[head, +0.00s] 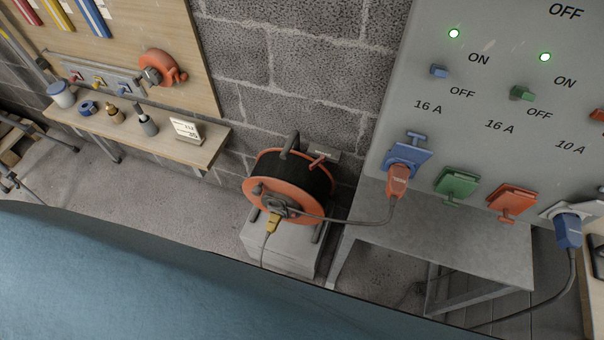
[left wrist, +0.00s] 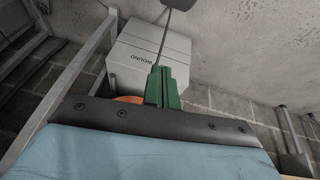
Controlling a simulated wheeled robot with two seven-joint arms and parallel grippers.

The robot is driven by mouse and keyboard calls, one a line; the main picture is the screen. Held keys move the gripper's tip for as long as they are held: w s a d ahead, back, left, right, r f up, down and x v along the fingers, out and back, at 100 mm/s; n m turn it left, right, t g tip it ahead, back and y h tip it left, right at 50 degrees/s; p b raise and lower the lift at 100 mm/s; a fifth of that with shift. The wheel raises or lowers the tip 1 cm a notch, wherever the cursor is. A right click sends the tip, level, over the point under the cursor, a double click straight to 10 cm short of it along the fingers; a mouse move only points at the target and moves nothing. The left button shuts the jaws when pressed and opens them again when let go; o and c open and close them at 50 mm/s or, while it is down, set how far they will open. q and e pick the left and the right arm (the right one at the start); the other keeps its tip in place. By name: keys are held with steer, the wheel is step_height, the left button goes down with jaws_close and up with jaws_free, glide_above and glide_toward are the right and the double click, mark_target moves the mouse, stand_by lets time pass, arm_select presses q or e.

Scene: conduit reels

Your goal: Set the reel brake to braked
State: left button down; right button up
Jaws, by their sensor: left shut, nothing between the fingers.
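The reel (head: 256,190) has orange flanges wound with black cable and stands upright on a grey box (head: 282,250). A small red lever (head: 320,160) sits by its upper right edge, next to a grey plate; it may be the brake, but I cannot read its setting. A grey hub with a handle is at the reel's front. In the left wrist view, my left gripper (left wrist: 163,72) shows green fingers, shut and empty, in front of the box (left wrist: 150,55). A bit of orange reel (left wrist: 129,99) shows beside them. Neither gripper shows in the head view.
A grey panel (head: 420,75) with switches and sockets is at the right; a cable runs from the reel to its red plug (head: 398,180). A grey table (head: 390,225) stands below. A wooden shelf (head: 190,148) is at the left.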

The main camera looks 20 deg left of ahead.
arm_select(q)
steer(key=w+d+r+n+t+h+b, duration=0.15)
steer(key=w+n+t+b, duration=0.3)
steer(key=w, duration=0.85)
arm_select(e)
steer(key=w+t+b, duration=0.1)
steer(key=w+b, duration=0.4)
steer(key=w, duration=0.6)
arm_select(q)
steer(key=n+t+b, duration=0.7)
steer(key=n+t, duration=0.2)
steer(key=n, duration=0.2)
glide_toward(316, 163)
steer(key=s+a, duration=0.2)
steer(key=a, duration=0.2)
steer(key=shift+s+d+f+h, duration=0.1)
steer(key=shift+s+f+h, duration=0.1)
steer(key=shift+f+h, duration=0.25)
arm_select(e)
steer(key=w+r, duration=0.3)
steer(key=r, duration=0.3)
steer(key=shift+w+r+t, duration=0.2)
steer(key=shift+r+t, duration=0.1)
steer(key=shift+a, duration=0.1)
